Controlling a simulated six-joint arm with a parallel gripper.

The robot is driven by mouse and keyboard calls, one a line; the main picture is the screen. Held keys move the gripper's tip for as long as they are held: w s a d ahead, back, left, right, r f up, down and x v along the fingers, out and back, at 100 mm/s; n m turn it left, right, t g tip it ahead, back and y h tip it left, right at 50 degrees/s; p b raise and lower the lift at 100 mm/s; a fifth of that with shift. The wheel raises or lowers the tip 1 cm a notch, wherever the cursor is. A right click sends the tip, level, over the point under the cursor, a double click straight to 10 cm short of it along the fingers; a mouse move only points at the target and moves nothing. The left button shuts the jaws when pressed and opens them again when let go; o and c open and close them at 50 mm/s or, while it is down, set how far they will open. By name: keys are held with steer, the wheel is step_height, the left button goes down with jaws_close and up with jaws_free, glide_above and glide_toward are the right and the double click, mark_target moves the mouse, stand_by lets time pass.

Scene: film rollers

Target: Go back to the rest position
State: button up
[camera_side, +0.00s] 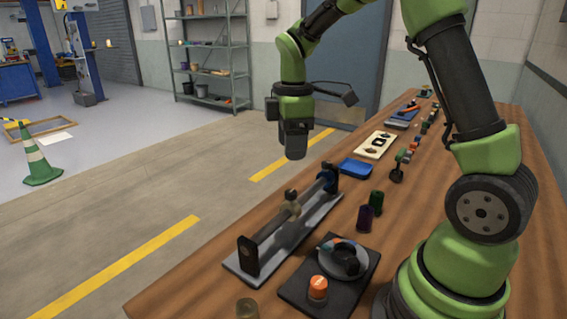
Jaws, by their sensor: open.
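My gripper (295,150) hangs at the end of my green and black arm, in the air beyond the left edge of the wooden table. It points down and is open, with nothing seen between its fingers. Below it on the table stands a long grey fixture (285,240) with dark upright ends and a roller-like part between them. The gripper is clear of the fixture and touches nothing. Its fingertips are small in this view and partly merge with the dark body.
A black square base (290,290) with a round part and an orange-topped piece (318,288) lies at the front. Several small items line the far table.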

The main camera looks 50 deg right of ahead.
steer(key=s+a+r+m+t+y, duration=0.1)
steer(key=s+a+r+m+t, duration=0.2)
steer(key=s+a+r+m, duration=0.2)
steer(key=s+a+r+m+t+y, duration=0.1)
steer(key=s+a+r+m+t, duration=0.3)
steer(key=s+m, duration=0.4)
steer(key=s+a+r, duration=0.1)
steer(key=s, duration=0.2)
steer(key=shift+s+a, duration=0.25)
steer(key=shift+a, duration=0.05)
